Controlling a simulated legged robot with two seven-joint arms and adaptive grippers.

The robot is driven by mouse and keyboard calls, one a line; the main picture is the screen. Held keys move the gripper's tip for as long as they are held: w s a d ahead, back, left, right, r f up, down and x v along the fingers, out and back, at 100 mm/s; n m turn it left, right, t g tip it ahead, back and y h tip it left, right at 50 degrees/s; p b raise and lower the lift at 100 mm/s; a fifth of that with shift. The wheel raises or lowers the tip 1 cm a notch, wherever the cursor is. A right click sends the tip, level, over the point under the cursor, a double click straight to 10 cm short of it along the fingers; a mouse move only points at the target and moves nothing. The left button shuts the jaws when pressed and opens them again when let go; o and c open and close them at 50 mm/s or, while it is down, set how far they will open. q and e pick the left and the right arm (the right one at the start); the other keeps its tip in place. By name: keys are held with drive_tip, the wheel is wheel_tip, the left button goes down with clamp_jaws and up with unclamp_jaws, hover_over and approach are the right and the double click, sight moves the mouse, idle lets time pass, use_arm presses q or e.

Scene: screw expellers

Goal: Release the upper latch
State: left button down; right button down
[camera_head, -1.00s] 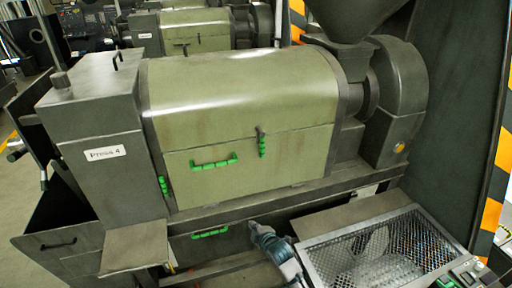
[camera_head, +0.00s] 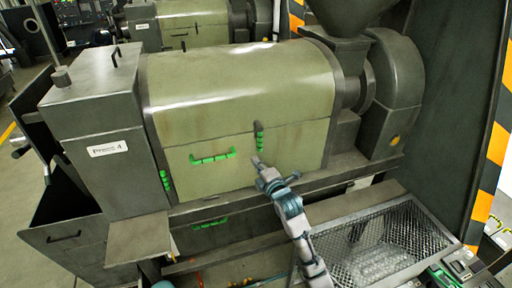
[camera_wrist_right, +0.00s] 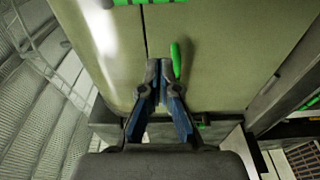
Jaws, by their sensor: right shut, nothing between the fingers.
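The upper latch (camera_head: 260,137) is a green grip hanging from a dark pivot on the seam of the press cover (camera_head: 240,90). It hangs roughly vertical. My right gripper (camera_head: 256,160) is shut and empty, just below the latch in the head view and apart from it as far as I can tell. In the right wrist view the gripper (camera_wrist_right: 160,66) points at the cover seam. A green grip with a dark pivot, apparently the latch (camera_wrist_right: 150,2), is cut by the top edge there. My left gripper is not in view.
A green door handle (camera_head: 212,157) sits left of my gripper, and its end seems to show beside the fingertips in the wrist view. A lower-left green latch (camera_head: 165,181) and another green handle (camera_head: 210,223) are near. A mesh cage (camera_head: 380,240) stands lower right.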

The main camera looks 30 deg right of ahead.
sight(259, 137)
drive_tip(key=w, duration=0.3)
drive_tip(key=w+d+p, duration=0.1)
drive_tip(key=w, duration=0.5)
drive_tip(key=shift+w+d+p, duration=0.15)
drive_tip(key=shift+w+p, duration=0.05)
drive_tip(key=shift+p, duration=0.2)
drive_tip(key=s+d, duration=0.2)
drive_tip(key=d, duration=0.1)
drive_tip(key=shift+p, duration=0.4)
drive_tip(key=shift+w+d, duration=0.1)
drive_tip(key=shift+d, duration=0.05)
